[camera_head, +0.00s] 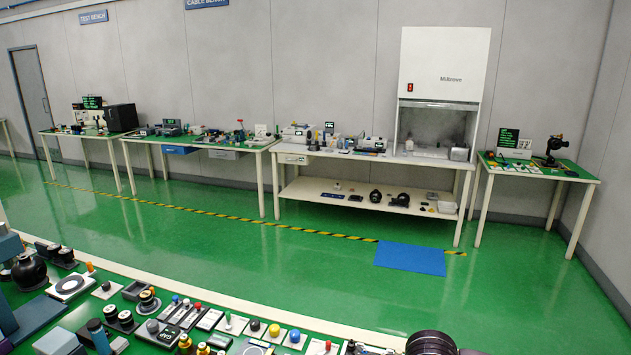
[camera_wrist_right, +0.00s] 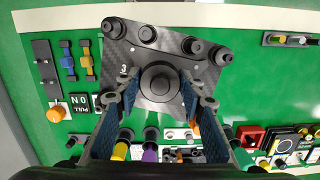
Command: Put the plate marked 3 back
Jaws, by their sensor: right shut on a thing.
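The plate marked 3 (camera_wrist_right: 120,60) is a dark, carbon-patterned square in the right wrist view, with a white 3 near its left edge. It lies turned in the picture. A round black hub (camera_wrist_right: 158,84) stands at its middle, and several round black knobs (camera_wrist_right: 147,34) line its far edge. My right gripper (camera_wrist_right: 158,88) is shut on the plate, one finger on each side of the hub. I cannot tell whether the plate touches anything below. I cannot pick the plate out in the head view. My left gripper is in neither view.
The green bench is crowded. A blue floor mat (camera_head: 410,259) lies before the far benches.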

